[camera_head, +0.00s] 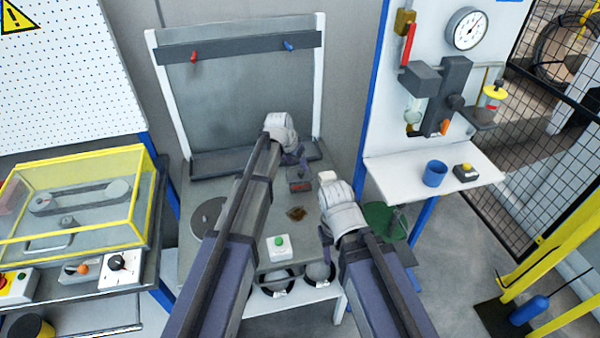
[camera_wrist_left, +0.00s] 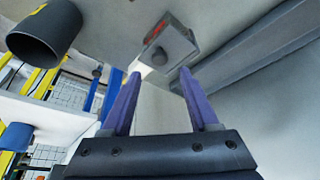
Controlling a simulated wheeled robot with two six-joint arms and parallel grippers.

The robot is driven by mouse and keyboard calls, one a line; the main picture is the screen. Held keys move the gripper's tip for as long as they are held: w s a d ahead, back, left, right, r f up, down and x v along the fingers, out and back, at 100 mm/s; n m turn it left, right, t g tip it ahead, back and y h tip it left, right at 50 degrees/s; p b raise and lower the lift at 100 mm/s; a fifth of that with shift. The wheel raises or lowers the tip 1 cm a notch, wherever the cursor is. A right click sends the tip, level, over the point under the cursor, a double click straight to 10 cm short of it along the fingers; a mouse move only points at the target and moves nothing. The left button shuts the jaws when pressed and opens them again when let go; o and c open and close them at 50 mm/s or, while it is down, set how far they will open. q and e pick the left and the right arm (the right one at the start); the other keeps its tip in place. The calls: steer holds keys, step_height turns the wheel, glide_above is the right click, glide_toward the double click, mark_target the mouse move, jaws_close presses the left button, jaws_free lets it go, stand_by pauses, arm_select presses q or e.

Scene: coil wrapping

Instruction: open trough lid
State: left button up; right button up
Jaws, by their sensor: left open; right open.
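A long dark grey trough (camera_head: 225,162) runs along the back of the workbench, below an upright grey panel. It appears to be the long grey bar in the left wrist view (camera_wrist_left: 265,55). I cannot make out a separate lid edge. My left gripper (camera_head: 300,157) is near the trough's right end; its purple fingers (camera_wrist_left: 161,74) are apart with nothing between them. A small grey box with a red mark and a knob (camera_wrist_left: 170,42) lies just beyond the fingertips; it seems to be the box on the bench (camera_head: 300,182). My right gripper (camera_head: 325,234) is partly hidden by its wrist, over the bench's right side.
A green button box (camera_head: 280,247) stands at the bench front, and a grey disc (camera_head: 208,215) lies at left. A yellow-framed clear case (camera_head: 80,200) is at far left. A shelf with a blue cup (camera_head: 434,173) is at right. My left arm hides the bench middle.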

mark_target(301, 171)
arm_select(q)
steer(key=b+x, duration=0.4)
steer(key=x, duration=0.1)
steer(key=shift+w+f, duration=0.1)
steer(key=shift+f, duration=0.25)
steer(key=shift+r, duration=0.1)
steer(key=shift+c, duration=0.2)
jaws_close()
stand_by(0.9)
